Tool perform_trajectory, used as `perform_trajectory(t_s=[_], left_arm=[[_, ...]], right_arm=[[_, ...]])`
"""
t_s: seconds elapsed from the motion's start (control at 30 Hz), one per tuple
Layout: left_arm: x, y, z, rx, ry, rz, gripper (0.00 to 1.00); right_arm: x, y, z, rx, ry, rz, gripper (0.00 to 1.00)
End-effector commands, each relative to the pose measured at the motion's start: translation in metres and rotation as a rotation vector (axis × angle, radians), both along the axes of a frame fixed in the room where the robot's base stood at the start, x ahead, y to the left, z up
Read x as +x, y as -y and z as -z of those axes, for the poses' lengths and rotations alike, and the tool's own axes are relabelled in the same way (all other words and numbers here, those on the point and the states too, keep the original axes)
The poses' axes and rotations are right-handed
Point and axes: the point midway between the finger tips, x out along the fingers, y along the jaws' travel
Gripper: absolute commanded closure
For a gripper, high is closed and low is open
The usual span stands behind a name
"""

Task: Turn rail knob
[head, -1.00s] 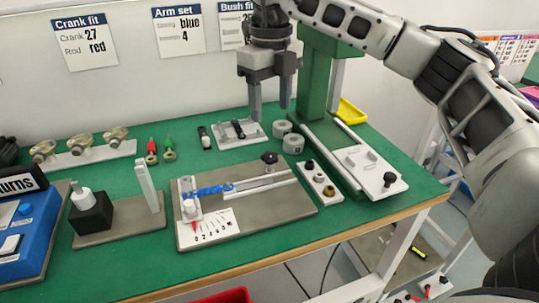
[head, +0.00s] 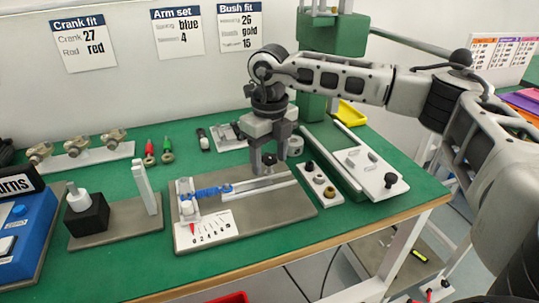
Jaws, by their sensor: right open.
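The rail fixture is a grey plate (head: 285,213) on the green bench, with a white rail (head: 262,190), a blue link piece (head: 208,192), and a scale card (head: 212,229) with a red pointer at its left end. A dark rail knob (head: 269,159) stands at the far right end of the rail. My right gripper (head: 270,167) points down over the knob, jaws open, one finger on either side of it. Whether a finger touches the knob I cannot tell. My left gripper is not in view.
A green column (head: 318,110) stands behind the gripper. A white strip with several small parts (head: 317,183) lies just right of the fixture. A black block on a plate (head: 87,215) and a blue device (head: 22,230) stand left. The front bench strip is clear.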

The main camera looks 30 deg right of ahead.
Motion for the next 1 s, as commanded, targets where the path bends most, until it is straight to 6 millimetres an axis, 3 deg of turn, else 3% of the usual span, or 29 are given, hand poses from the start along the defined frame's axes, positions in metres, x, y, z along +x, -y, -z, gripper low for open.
perform_trajectory(t_s=[0.03, 0.2, 0.63, 1.0], left_arm=[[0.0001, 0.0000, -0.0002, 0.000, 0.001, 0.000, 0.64], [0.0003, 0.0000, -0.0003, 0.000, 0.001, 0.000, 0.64], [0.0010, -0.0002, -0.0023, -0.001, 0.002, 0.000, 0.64], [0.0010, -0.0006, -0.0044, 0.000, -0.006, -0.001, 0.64]], right_arm=[[-0.0001, 0.0001, 0.0000, 0.000, 0.000, 0.000, 0.48], [-0.0001, 0.0000, -0.0001, 0.000, 0.000, 0.000, 0.90], [0.0001, 0.0000, -0.0006, 0.000, -0.001, -0.073, 0.89], [0.0004, -0.0002, -0.0012, 0.001, -0.001, -0.366, 0.89]])
